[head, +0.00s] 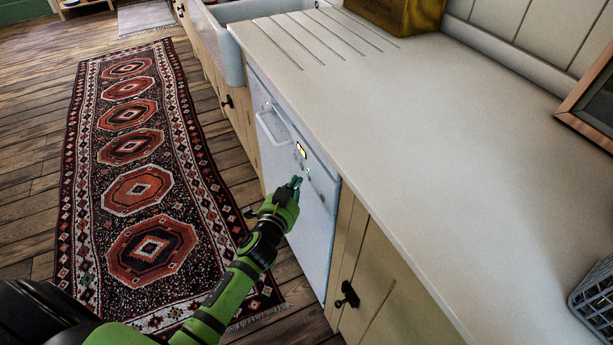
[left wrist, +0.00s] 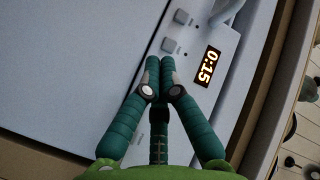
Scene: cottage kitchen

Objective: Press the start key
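The white dishwasher (head: 313,222) is built in under the counter, its panel carrying a lit display (head: 301,150). My left gripper (head: 296,182) is at the panel, fingers together and empty. In the left wrist view its fingertips (left wrist: 160,63) are just below the lower key; contact is unclear. My right gripper is out of view.
The dishwasher handle (head: 272,128) sticks out beyond the display. The pale countertop (head: 400,130) overhangs the panel above my left gripper. A cabinet with a black knob (head: 347,294) is nearer me. A patterned rug (head: 140,190) lies on the wooden floor at left.

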